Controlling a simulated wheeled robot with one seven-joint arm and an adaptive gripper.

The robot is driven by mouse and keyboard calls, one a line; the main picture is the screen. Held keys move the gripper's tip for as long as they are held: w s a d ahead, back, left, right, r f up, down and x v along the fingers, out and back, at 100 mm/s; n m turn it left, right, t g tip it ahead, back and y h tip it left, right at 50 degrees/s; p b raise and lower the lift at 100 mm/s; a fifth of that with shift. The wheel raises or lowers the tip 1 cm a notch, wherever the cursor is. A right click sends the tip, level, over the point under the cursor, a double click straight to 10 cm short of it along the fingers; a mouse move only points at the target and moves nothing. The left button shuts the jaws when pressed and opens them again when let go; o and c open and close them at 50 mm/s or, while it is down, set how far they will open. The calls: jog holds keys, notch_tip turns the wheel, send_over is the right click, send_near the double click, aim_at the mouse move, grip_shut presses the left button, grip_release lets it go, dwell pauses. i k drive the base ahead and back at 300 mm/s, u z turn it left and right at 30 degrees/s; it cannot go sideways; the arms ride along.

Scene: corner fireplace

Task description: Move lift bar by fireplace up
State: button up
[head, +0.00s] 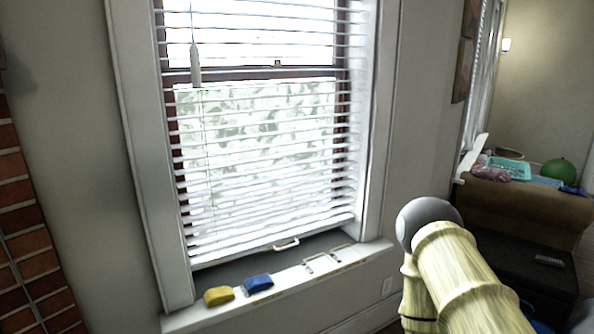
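The lift bar (286,244) shows in the head view as a small white handle at the bottom of the white window blind (265,160). The blind hangs lowered over the window, with its bottom rail a little above the sill (290,284). The brick edge of the fireplace (22,215) shows at the far left. Part of my arm, pale yellow with a grey rounded end, shows at the lower right, to the right of the lift bar. My gripper's fingers are not in view.
A yellow block (218,296) and a blue block (257,284) lie on the sill. A metal handle (326,260) is on the sill to their right. A brown sofa (525,205) with a green ball (558,172) and a teal basket (508,167) stands at the right.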

aim_at(206, 265)
jog(key=u, duration=0.95)
jog(key=i, duration=0.5)
jog(key=u, duration=0.05)
